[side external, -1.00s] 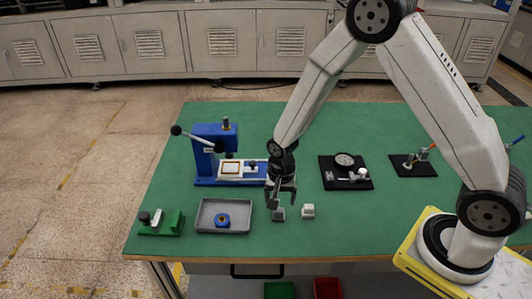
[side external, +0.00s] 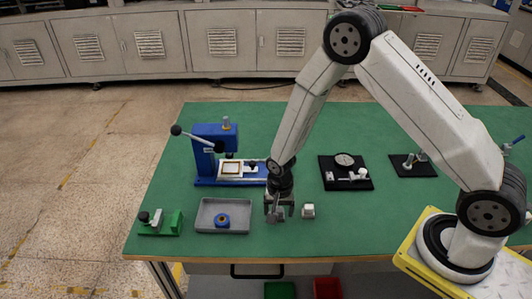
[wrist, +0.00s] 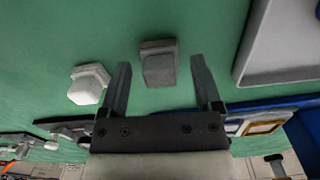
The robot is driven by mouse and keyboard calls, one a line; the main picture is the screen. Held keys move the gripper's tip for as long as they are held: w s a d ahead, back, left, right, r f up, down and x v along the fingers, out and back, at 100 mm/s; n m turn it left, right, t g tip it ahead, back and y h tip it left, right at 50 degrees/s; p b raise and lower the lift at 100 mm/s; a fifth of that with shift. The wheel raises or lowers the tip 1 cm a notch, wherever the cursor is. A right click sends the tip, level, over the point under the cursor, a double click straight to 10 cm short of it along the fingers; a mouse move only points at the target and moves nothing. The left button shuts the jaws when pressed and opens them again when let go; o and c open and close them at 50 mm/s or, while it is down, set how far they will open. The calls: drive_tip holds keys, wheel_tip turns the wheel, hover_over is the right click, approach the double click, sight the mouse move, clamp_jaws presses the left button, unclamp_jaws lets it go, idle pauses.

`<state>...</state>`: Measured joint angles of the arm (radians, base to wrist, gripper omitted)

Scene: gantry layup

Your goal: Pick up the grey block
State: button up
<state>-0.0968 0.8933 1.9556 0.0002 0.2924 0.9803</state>
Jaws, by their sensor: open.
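The grey block (wrist: 158,66) shows in the wrist view, between the tips of my two fingers, with green mat seen on both sides of it. My gripper (wrist: 159,88) is open and holds nothing. In the side view my gripper (side external: 279,212) is low over the front middle of the green table and hides most or all of the grey block. I cannot tell how far down the block the fingers reach.
A white block (side external: 308,210) stands just right of my gripper; it also shows in the wrist view (wrist: 88,84). A blue press (side external: 212,150) stands behind. Black fixtures (side external: 346,182) lie back right.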

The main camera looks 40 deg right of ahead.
idle(0.4)
clamp_jaws()
drive_tip(key=shift+r, duration=0.1)
drive_tip(key=shift+r, duration=0.7)
drive_tip(key=s+d+r, duration=0.1)
drive_tip(key=s+r, duration=1)
drive_tip(key=s, duration=0.3)
drive_tip(key=shift+r, duration=0.2)
